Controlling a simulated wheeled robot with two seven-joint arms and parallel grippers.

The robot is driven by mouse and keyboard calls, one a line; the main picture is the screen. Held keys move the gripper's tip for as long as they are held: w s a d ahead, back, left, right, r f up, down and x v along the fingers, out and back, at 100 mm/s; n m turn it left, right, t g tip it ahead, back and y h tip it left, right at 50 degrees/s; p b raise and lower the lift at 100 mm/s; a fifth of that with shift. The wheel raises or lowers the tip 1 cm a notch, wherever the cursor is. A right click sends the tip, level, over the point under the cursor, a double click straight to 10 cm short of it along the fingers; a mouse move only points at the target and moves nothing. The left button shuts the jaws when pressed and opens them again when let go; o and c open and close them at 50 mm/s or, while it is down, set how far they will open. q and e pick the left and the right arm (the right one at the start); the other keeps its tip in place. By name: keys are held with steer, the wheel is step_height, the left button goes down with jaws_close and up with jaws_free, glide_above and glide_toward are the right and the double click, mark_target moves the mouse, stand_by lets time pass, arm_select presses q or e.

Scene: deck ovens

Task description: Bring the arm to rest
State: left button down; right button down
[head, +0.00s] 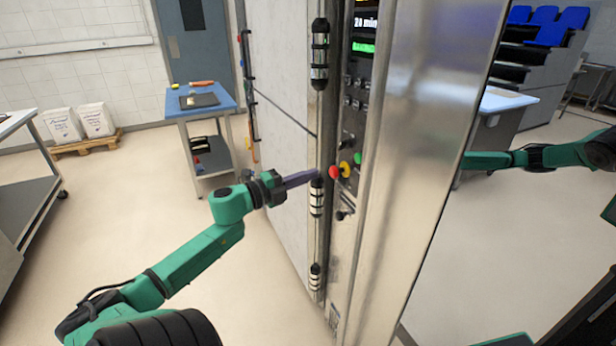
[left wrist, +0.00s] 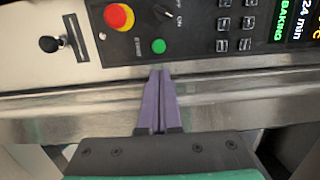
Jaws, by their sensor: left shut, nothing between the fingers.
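My left arm reaches in from the lower left in the head view, and its gripper (head: 316,174) is shut and empty in front of the oven's control panel (head: 353,120). In the left wrist view its two purple fingers (left wrist: 160,75) lie together and point at the panel's edge, just below the green button (left wrist: 158,46). I cannot tell whether the tips touch the panel. A red emergency button on a yellow base (left wrist: 119,17) is up and left of them. The display (left wrist: 296,22) reads "BAKING" and "24 min". My right gripper is not in view.
The tall steel oven front (head: 425,120) stands close on the right of the left gripper. A blue-topped cart (head: 222,102) stands behind the arm, and a grey table (head: 25,180) is at the far left. White sacks (head: 80,122) lie on a pallet. Open floor surrounds the left arm.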

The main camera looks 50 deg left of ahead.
arm_select(q)
steer(key=shift+s, duration=0.1)
stand_by(0.5)
steer(key=s+a+f+n+g+y, duration=0.1)
steer(key=s+a+f+n+y, duration=0.2)
steer(key=f, duration=0.6)
steer(key=s+a+f+n+g+y, duration=0.1)
steer(key=a+f+n+g, duration=0.2)
steer(key=f, duration=0.6)
steer(key=s+a+f+n+y, duration=0.25)
steer(key=f+n, duration=0.25)
steer(key=f, duration=0.3)
steer(key=s+d+f+n+g, duration=0.1)
steer(key=s+d+f+g, duration=0.15)
steer(key=f, duration=0.45)
steer(key=s+d+f+n+g, duration=0.1)
steer(key=s+f+n, duration=0.1)
steer(key=s+f, duration=0.35)
steer(key=s+d+f+n+g+h, duration=0.3)
steer(key=s+d+f+g, duration=0.6)
steer(key=s+d+f, duration=1.3)
steer(key=d+f, duration=0.2)
steer(key=d, duration=0.1)
steer(key=shift+n, duration=0.4)
steer(key=shift+s, duration=0.1)
